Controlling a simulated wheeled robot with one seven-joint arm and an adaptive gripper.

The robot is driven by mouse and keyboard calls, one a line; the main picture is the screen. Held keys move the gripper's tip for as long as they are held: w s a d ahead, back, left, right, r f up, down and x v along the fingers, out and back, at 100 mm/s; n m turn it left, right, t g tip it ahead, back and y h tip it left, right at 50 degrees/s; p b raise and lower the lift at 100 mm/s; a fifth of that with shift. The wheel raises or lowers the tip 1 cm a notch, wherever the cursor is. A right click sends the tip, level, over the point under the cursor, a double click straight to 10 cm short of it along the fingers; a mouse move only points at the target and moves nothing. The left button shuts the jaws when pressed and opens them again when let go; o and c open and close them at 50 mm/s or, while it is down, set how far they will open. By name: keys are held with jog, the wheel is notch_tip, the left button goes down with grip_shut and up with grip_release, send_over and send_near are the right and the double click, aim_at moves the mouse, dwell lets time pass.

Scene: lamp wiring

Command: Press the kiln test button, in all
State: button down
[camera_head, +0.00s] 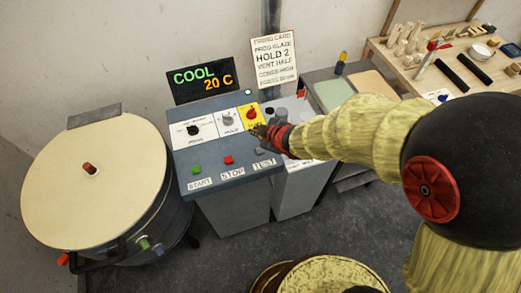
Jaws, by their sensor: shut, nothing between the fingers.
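The kiln control panel (209,171) is a grey-blue sloped console left of the middle. Its front row has a green button (196,170) over the START label and a red button (229,160) over the STOP label. The TEST label (265,163) is at the right end of this row. I cannot make out the test button clearly above its label. My gripper (260,131) is shut and empty, over the right side of the panel, close to the yellow plate with a red knob (252,114). I cannot tell whether it touches the panel.
The display (205,80) reads COOL 20 C. A printed card (274,60) stands beside it. The round kiln with a cream lid (95,180) stands left. Two more knobs (193,130) sit on the panel. A wooden workbench (440,75) with tools stands at the back right.

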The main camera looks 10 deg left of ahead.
aim_at(258, 152)
jog(key=shift+f, duration=0.1)
notch_tip(258, 152, down, 9)
jog(key=b, duration=0.8)
jog(key=shift+r, duration=0.2)
dwell(0.9)
jog(key=shift+f+b, duration=0.35)
jog(key=shift+b, duration=0.05)
jog(key=shift+f+b, duration=0.5)
jog(key=shift+f, duration=0.05)
dwell(0.6)
dwell(0.4)
jog(key=shift+r+p, duration=0.95)
